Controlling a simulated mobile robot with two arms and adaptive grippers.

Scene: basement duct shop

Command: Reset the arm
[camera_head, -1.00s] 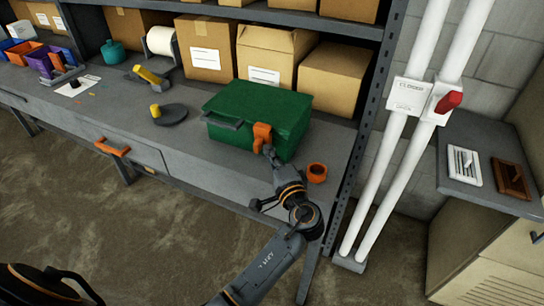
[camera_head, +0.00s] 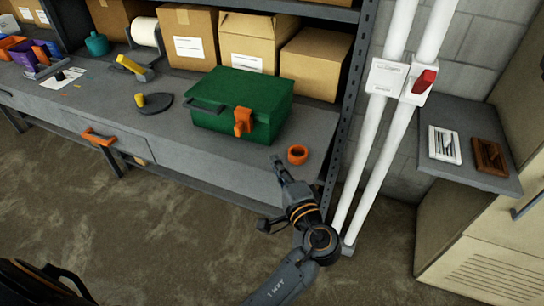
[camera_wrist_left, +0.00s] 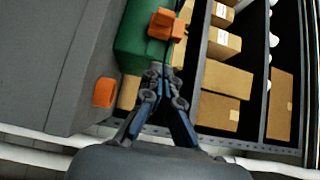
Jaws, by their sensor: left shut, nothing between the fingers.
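My left gripper (camera_head: 277,161) is shut and empty at the front edge of the workbench, just left of a roll of orange tape. It also shows in the left wrist view (camera_wrist_left: 163,72), its fingers together, with the green case beyond it. The green case (camera_head: 245,98) with an orange latch (camera_head: 243,121) stands closed on the bench, apart from the gripper. At the lower left of the head view a dark part of my own body shows. My right gripper is not in view.
The orange tape roll (camera_head: 297,154) lies near the bench's (camera_head: 180,138) right end. Cardboard boxes (camera_head: 257,42) fill the shelf behind. White pipes with a red lever (camera_head: 424,81) stand right of the rack post. Open floor (camera_head: 140,225) lies in front.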

